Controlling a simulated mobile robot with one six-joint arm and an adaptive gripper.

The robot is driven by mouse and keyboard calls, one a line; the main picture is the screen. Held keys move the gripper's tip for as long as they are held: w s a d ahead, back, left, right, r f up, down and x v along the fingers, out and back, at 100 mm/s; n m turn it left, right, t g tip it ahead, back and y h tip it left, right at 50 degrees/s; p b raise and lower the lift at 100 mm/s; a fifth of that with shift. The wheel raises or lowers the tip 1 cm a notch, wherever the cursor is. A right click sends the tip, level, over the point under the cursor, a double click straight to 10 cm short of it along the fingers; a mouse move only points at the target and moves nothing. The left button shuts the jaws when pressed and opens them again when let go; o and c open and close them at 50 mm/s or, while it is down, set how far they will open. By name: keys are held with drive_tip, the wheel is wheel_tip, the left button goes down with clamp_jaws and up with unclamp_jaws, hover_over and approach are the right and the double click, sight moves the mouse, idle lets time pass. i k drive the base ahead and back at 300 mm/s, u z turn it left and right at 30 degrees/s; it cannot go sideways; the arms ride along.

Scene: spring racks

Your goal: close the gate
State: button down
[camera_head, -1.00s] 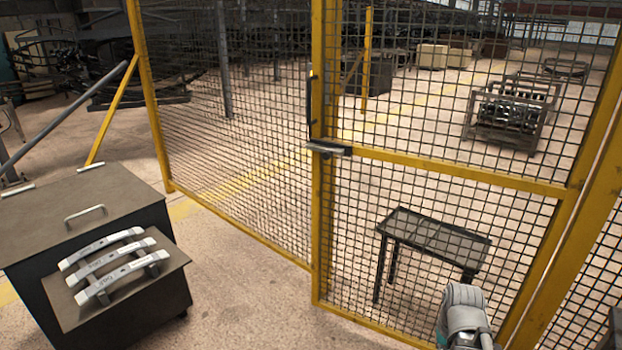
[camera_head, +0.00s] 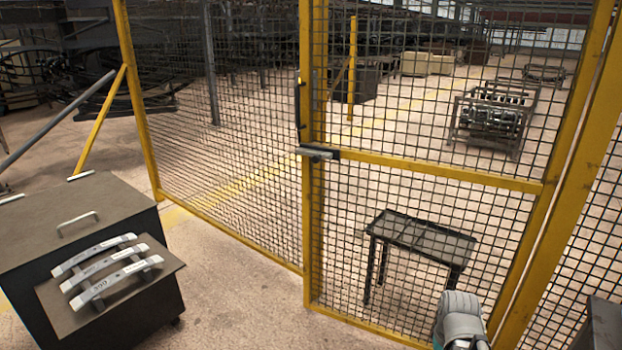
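The gate (camera_head: 430,171) is a yellow-framed mesh door right of the middle in the head view. Its hinge side appears to be by the thick yellow post on the right. A grey latch handle (camera_head: 318,152) sits on its left upright, at the height of the middle rail. This upright stands by the end of the mesh fence panel (camera_head: 230,130) and reaches lower in the picture than the panel's bottom rail. I cannot tell whether a gap stands between them. A grey rounded link of my arm shows at the bottom right; my gripper is out of view.
A dark cabinet (camera_head: 85,215) with several pale handles on a sloped board stands at the left. A small dark table (camera_head: 420,238) and a metal rack (camera_head: 495,115) stand beyond the mesh. The floor between cabinet and gate is clear.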

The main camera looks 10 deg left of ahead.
sight(601, 13)
drive_tip(key=z, duration=0.1)
drive_tip(key=i, duration=0.95)
drive_tip(key=u, duration=0.05)
